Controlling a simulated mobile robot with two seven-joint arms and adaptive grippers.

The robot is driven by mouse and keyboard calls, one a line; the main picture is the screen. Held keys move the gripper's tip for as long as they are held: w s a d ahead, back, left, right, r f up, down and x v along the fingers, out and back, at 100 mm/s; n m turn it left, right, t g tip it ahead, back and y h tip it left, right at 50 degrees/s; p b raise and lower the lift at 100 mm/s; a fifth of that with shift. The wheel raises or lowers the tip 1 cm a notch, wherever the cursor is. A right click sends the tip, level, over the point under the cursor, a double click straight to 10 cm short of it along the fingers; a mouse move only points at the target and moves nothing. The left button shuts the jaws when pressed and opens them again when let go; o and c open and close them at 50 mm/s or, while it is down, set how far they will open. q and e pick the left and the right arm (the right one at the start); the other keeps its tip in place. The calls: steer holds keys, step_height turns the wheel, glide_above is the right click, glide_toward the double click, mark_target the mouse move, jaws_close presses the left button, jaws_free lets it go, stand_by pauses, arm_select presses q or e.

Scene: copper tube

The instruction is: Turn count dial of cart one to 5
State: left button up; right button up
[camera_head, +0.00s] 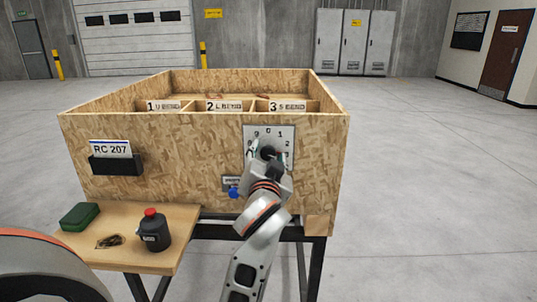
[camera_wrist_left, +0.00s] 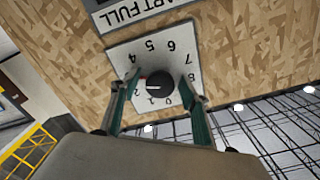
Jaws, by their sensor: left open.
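The count dial's plate (camera_head: 249,134) is on the front of the chipboard cart (camera_head: 200,150); 9, 0 and 1 show at its top. In the left wrist view its plate (camera_wrist_left: 172,60) appears turned, with 4 to 8 readable along the top. The black dial knob (camera_wrist_left: 158,85) shows a white line pointing to picture left and a red mark by its left edge; the exact setting is unclear. My left gripper (camera_head: 266,158) is at the dial. In the left wrist view its open green fingers (camera_wrist_left: 160,93) stand either side of the knob, apparently apart from it. My right gripper is not in view.
Below the dial are a small label and a blue button (camera_head: 234,192); a "...ART FULL" sign (camera_wrist_left: 150,12) shows in the wrist view. A side table (camera_head: 185,218) holds a green box (camera_head: 80,216) and a dark bottle (camera_head: 154,232). The floor to the right is clear.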

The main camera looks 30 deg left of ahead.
arm_select(q)
steer(key=c, duration=1.1)
